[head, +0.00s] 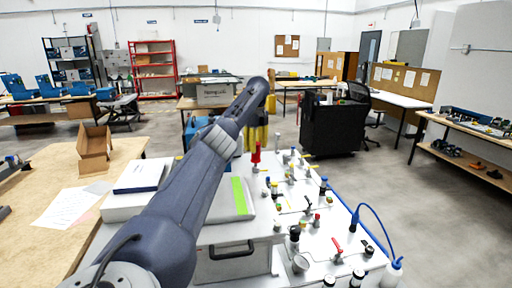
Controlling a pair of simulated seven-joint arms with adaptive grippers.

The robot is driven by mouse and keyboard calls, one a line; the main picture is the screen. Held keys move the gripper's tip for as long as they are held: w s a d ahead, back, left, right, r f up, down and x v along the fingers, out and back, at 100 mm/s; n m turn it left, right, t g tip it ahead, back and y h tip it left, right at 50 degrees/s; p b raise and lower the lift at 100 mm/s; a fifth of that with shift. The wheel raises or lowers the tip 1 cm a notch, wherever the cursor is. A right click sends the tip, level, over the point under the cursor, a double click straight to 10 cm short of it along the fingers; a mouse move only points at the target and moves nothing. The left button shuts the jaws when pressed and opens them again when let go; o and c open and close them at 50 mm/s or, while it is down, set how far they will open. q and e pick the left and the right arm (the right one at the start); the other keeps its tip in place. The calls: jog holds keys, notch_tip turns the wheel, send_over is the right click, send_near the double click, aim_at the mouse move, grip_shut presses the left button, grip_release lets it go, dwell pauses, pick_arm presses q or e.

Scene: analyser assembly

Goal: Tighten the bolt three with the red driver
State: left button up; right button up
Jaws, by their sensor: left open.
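The red driver (256,156) stands upright at the back left of the white work panel (318,243), its red handle up. Several small fittings with coloured tops stand on the panel; I cannot tell which is bolt three. My left arm crosses the view from the bottom left and reaches up past the driver, its far end above and behind it. The left gripper is open but its fingers are hard to make out; I see nothing held. My right gripper is not in view.
A grey case (233,262) with a black handle stands left of the panel. A blue tube (376,216) runs to a white bottle (392,272) at the right edge. A wooden table (50,165) with papers and a cardboard box (94,150) is at the left. A black cart (332,125) stands behind.

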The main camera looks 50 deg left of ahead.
pick_arm(q)
jog(key=shift+n, duration=1)
jog(key=shift+c, duration=0.2)
grip_shut()
